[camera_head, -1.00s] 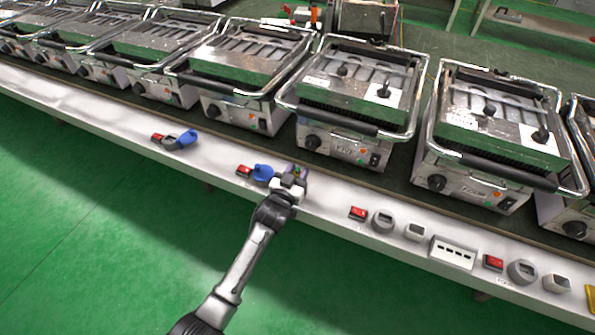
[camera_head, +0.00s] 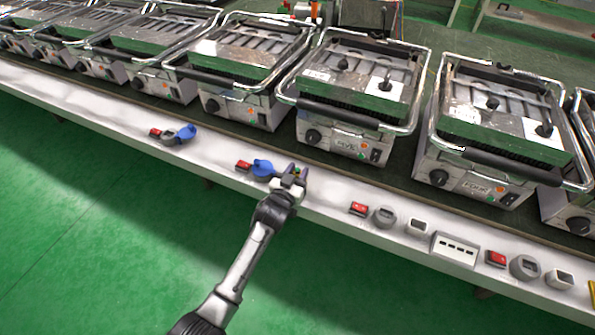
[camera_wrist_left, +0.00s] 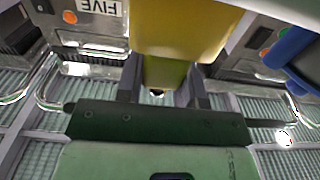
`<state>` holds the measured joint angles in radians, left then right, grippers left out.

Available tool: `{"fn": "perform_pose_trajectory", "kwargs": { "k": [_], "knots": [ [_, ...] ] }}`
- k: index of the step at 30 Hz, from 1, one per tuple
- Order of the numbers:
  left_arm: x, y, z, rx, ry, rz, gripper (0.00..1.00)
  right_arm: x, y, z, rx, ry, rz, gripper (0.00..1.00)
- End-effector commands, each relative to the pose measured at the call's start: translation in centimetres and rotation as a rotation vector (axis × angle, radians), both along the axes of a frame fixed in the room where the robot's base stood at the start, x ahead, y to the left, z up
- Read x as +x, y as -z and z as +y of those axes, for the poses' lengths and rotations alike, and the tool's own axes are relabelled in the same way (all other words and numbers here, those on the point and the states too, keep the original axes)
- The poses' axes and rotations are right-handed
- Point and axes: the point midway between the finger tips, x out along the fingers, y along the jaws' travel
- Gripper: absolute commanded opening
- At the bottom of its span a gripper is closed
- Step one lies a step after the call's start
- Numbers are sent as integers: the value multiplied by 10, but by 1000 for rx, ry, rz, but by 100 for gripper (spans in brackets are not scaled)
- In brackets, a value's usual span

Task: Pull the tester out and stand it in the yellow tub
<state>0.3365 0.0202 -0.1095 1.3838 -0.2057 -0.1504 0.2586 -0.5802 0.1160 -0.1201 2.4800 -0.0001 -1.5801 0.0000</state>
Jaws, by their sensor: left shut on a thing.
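My left gripper (camera_head: 292,179) is at the front ledge of the bench, just right of a blue round socket (camera_head: 263,167). In the left wrist view its two dark fingers (camera_wrist_left: 160,88) are shut on a yellow-olive block, which I take to be the tester (camera_wrist_left: 183,32). The block's far end lies between the fingertips. In the head view the gripper mostly hides it, and I cannot tell whether it is still seated in anything. A yellow piece (camera_head: 593,291) is cut off at the right edge; I cannot tell whether it is the tub. My right gripper is not in view.
A row of contact grills (camera_head: 350,95) stands behind the ledge. Red switches (camera_head: 359,209), grey round sockets (camera_head: 385,217) and a white multi-slot block (camera_head: 455,249) sit along the ledge to the right. The green floor (camera_head: 90,240) in front is clear.

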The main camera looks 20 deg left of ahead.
Motion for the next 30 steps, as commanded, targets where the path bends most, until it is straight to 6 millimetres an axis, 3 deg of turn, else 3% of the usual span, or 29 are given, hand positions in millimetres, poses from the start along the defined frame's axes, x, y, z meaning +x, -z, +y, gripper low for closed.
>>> {"fn": "perform_pose_trajectory", "kwargs": {
  "k": [8,9,18,26,30],
  "knots": [
    [0,7,0,0,0,-1,11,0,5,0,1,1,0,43],
    [0,7,0,0,0,-1,36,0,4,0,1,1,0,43],
    [0,7,0,0,0,0,64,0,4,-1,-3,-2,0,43],
    [-1,7,0,0,0,1,64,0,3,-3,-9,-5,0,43],
    [-12,6,1,0,0,2,64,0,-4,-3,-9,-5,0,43]
  ]
}}
